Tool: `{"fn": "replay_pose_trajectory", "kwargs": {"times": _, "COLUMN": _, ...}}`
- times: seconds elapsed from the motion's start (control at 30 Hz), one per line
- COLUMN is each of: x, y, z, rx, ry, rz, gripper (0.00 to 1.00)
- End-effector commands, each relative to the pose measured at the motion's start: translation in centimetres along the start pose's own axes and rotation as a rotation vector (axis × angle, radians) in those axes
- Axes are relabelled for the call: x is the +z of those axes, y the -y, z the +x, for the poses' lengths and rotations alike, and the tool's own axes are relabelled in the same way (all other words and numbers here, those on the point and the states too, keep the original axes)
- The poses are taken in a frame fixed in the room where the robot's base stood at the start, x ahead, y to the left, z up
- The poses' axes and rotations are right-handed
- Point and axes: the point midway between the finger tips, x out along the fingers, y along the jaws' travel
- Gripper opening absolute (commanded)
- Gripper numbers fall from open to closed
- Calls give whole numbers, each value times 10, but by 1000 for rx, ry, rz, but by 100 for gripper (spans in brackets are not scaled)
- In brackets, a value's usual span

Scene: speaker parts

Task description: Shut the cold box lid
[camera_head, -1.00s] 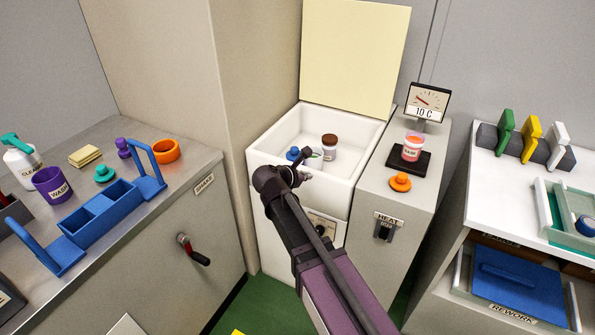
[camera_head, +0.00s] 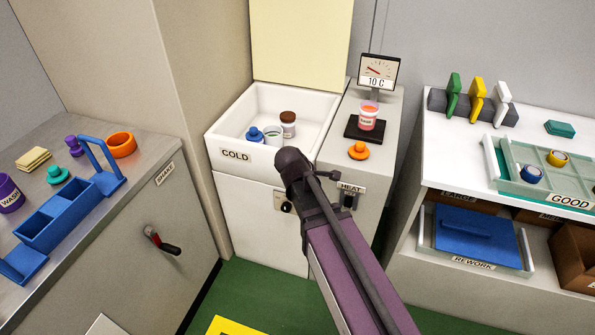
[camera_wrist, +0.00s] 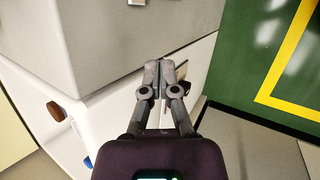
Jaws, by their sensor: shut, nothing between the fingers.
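The cold box (camera_head: 222,141) is a white open-topped bin with a COLD label on its front. Its pale yellow lid (camera_head: 300,45) stands upright at the back, open. Inside are a brown-capped jar (camera_head: 288,124), a blue-topped item (camera_head: 254,134) and a white container with a green top (camera_head: 273,136). My arm reaches across in front of the box's right front corner in the head view; its far end hides the fingers there. In the wrist view my gripper (camera_wrist: 163,64) is shut and empty, with the white box wall beside it.
Right of the cold box is a grey heater cabinet with a HEAT switch (camera_head: 348,197), a dial gauge (camera_head: 378,70), a labelled jar (camera_head: 368,116) and an orange knob-like piece (camera_head: 358,151). A metal bench (camera_head: 120,225) stands left. Green floor (camera_head: 255,290) is open in front.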

Motion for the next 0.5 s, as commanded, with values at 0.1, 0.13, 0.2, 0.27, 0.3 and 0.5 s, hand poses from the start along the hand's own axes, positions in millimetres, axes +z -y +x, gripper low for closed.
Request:
{"fn": "replay_pose_trajectory", "kwargs": {"times": 0.1, "x": 33, "y": 20, "z": 14, "rx": -120, "ry": -17, "rz": 245, "gripper": 0}}
{"fn": "replay_pose_trajectory", "kwargs": {"times": 0.13, "x": 40, "y": 25, "z": 17, "rx": -151, "ry": -21, "rz": 309, "gripper": 0}}
{"fn": "replay_pose_trajectory", "kwargs": {"times": 0.2, "x": 55, "y": 36, "z": 22, "rx": -225, "ry": -24, "rz": 459, "gripper": 0}}
{"fn": "replay_pose_trajectory", "kwargs": {"times": 0.27, "x": 67, "y": 47, "z": 26, "rx": -290, "ry": -23, "rz": 585, "gripper": 0}}
{"fn": "replay_pose_trajectory", "kwargs": {"times": 0.3, "x": 75, "y": 53, "z": 27, "rx": -331, "ry": -20, "rz": 667, "gripper": 0}}
{"fn": "replay_pose_trajectory", "kwargs": {"times": 0.5, "x": 103, "y": 80, "z": 30, "rx": -516, "ry": 8, "rz": 1013, "gripper": 0}}
